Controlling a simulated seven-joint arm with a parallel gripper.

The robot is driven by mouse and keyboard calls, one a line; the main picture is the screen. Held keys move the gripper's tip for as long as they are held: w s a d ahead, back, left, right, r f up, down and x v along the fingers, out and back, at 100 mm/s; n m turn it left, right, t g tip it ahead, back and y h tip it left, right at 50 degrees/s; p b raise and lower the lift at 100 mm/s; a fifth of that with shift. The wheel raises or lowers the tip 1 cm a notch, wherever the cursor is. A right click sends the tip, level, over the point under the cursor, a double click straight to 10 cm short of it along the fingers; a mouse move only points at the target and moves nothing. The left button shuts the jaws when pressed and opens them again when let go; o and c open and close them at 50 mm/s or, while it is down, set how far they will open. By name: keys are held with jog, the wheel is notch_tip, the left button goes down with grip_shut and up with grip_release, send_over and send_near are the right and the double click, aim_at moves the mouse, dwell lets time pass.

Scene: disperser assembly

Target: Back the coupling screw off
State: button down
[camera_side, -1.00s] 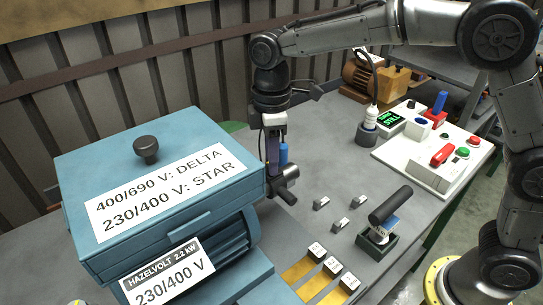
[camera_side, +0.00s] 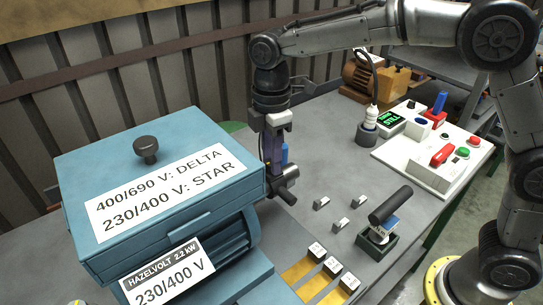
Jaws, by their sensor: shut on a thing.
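My gripper (camera_side: 275,148) points down at the right side of the blue motor (camera_side: 165,240). It is shut on a slim upright piece with a blue part (camera_side: 284,154), which looks like a tool. The lower end of this piece is at the dark grey coupling (camera_side: 286,181) on the motor's shaft end. The coupling screw itself is too small or hidden to make out. I cannot tell whether the tool tip sits in it.
The motor's blue lid with a black knob (camera_side: 146,149) stands close left of my gripper. Several small metal links (camera_side: 341,226) lie on the grey bench. A black-handled tool (camera_side: 390,205) stands in a dark holder. A white control panel (camera_side: 430,155) is at the right.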

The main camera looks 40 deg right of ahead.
jog(key=shift+r, duration=0.1)
jog(key=c, duration=0.6)
grip_release()
notch_tip(320, 180, up, 14)
jog(key=shift+f, duration=0.15)
